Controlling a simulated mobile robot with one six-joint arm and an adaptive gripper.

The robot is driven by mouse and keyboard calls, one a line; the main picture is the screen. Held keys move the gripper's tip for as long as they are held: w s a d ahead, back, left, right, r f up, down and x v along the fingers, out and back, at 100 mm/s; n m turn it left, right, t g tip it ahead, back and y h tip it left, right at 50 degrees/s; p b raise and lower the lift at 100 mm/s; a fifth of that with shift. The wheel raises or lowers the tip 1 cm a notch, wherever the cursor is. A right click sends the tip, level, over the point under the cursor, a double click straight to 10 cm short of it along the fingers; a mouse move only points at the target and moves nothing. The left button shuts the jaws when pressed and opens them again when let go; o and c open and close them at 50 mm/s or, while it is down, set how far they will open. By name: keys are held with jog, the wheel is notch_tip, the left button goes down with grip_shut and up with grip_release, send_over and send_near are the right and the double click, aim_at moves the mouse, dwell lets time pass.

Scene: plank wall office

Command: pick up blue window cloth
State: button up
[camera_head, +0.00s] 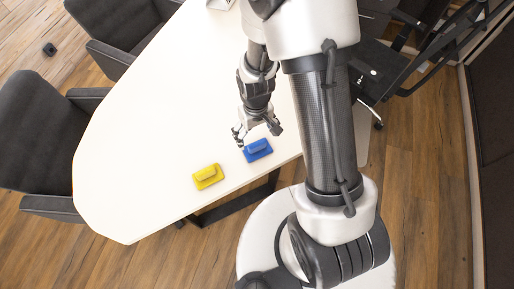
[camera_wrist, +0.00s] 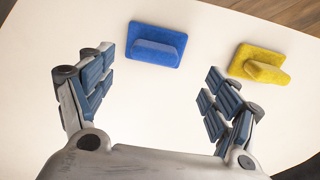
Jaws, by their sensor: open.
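The blue window cloth (camera_head: 258,150) is a flat blue pad with a raised grip on top. It lies on the white table near the front edge. In the wrist view the blue cloth (camera_wrist: 155,45) lies beyond the fingertips, roughly between the lines of the two fingers. My gripper (camera_head: 257,133) is open and empty, just behind the cloth in the head view. In the wrist view my gripper (camera_wrist: 158,78) shows both fingers spread wide, with bare table between them. Whether a finger touches the cloth I cannot tell.
A similar yellow cloth (camera_head: 207,177) lies left of the blue one; in the wrist view the yellow cloth (camera_wrist: 261,63) is to the right. The white table (camera_head: 140,130) is otherwise mostly clear. Dark chairs (camera_head: 40,130) stand along its left side.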

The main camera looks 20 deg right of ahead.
aim_at(257, 143)
notch_tip(257, 143, down, 4)
jog(key=shift+r+b, duration=0.1)
jog(key=shift+b, duration=0.4)
jog(key=f, duration=0.1)
jog(key=f+b, duration=0.1)
jog(key=f, duration=0.1)
jog(key=f+b, duration=0.1)
jog(key=f, duration=0.1)
jog(key=shift+w+d+f, duration=0.1)
jog(key=shift+w+d, duration=0.2)
jog(key=c, duration=1.1)
jog(key=shift+r, duration=0.2)
jog(key=shift+c, duration=0.2)
notch_tip(257, 143, up, 20)
jog(key=p, duration=0.6)
jog(key=shift+f, duration=0.1)
